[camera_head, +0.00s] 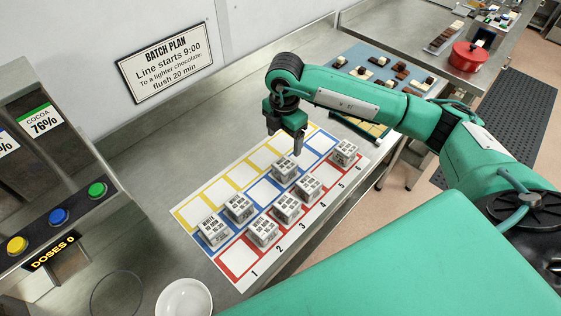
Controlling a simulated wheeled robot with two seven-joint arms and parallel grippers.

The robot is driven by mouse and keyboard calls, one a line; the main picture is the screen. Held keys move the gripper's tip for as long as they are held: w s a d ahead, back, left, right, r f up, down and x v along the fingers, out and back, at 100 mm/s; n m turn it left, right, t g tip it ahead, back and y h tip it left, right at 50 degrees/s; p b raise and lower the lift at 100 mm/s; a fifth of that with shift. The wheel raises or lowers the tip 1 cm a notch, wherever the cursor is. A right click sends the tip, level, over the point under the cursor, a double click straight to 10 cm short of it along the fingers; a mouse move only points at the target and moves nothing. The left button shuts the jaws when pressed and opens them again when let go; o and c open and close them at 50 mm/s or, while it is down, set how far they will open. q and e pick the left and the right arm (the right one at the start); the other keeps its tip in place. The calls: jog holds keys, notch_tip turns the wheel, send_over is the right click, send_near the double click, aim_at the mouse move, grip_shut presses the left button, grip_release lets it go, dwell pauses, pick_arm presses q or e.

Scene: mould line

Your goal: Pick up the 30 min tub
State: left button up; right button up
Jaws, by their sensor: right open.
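Several small pale tubs with printed labels stand on a white board (183,211) with yellow, blue and red squares. In the blue row are tubs at the near end (212,230), beside it (239,207) and farther along (284,170). In the red row, tubs stand over numbers 2 (263,232), 3 (287,208), 4 (308,188) and 6 (344,152). The print is too small to tell which is the 30 min tub. My right gripper (286,143) is open and empty, pointing down above the board's far half. My left gripper is out of view.
A dispenser with coloured buttons (60,217) stands at left, a white bowl (184,298) at the near edge. A blue mat with chocolates (378,68) and a red pot (468,56) lie beyond my right arm. The yellow squares in view are clear.

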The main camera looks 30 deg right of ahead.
jog(key=p, duration=0.2)
send_over(283, 165)
jog(key=f, duration=0.5)
jog(key=shift+d, duration=0.2)
notch_tip(283, 165, down, 2)
jog(key=shift+w, duration=0.1)
jog(key=shift+a+f+p, duration=0.1)
jog(key=shift+f+p, duration=0.6)
jog(key=shift+f, duration=0.05)
notch_tip(283, 165, down, 3)
jog(key=shift+a+f+p, duration=0.1)
jog(key=shift+p, duration=0.8)
jog(key=shift+f, duration=0.5)
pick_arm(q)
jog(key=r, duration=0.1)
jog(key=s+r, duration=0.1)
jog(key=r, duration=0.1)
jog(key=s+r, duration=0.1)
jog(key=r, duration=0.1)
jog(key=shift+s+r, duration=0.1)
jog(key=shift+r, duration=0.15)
pick_arm(e)
jog(key=c, duration=1.1)
